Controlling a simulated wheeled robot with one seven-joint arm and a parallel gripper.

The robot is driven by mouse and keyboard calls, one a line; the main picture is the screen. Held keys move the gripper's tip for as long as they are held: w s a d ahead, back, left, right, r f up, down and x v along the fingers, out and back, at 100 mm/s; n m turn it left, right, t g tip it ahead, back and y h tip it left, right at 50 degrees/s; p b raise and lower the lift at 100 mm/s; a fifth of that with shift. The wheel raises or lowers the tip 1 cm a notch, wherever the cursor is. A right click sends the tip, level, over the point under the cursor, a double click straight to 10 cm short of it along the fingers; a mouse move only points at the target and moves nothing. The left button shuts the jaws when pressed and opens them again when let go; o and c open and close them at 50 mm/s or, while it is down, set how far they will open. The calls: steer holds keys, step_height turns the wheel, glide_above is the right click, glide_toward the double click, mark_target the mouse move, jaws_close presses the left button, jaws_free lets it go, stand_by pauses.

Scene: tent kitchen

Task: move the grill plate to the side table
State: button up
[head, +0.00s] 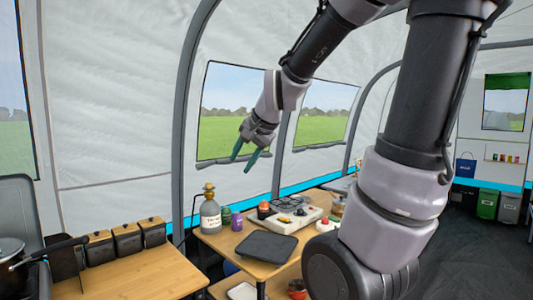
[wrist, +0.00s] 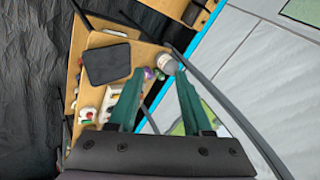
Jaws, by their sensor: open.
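A dark, flat, square grill plate (head: 266,247) lies on a small wooden table (head: 222,240), near its front edge. It also shows in the wrist view (wrist: 107,63), left of my fingers. My gripper (head: 244,164) is raised well above this table, with its green fingers apart and nothing between them. In the wrist view my gripper (wrist: 158,74) is also open and empty. I cannot tell from the frames whether this small table is the side table. A wooden counter (head: 130,272) stands at the left front, with bare wood at its front.
A labelled grey bottle (head: 210,212), a purple jar (head: 237,222) and a white appliance (head: 290,217) stand beside and behind the plate. Several dark canisters (head: 127,238) line the counter's back, with a pot (head: 10,255) at far left.

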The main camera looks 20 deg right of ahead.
steer(key=s+r+n, duration=0.2)
steer(key=s+n, duration=0.1)
steer(key=s, duration=0.4)
steer(key=s+d+r+n, duration=0.1)
steer(key=s+n, duration=0.1)
steer(key=s, duration=0.4)
steer(key=shift+s+r+n+g, duration=0.35)
steer(key=shift+s+n+g, duration=0.05)
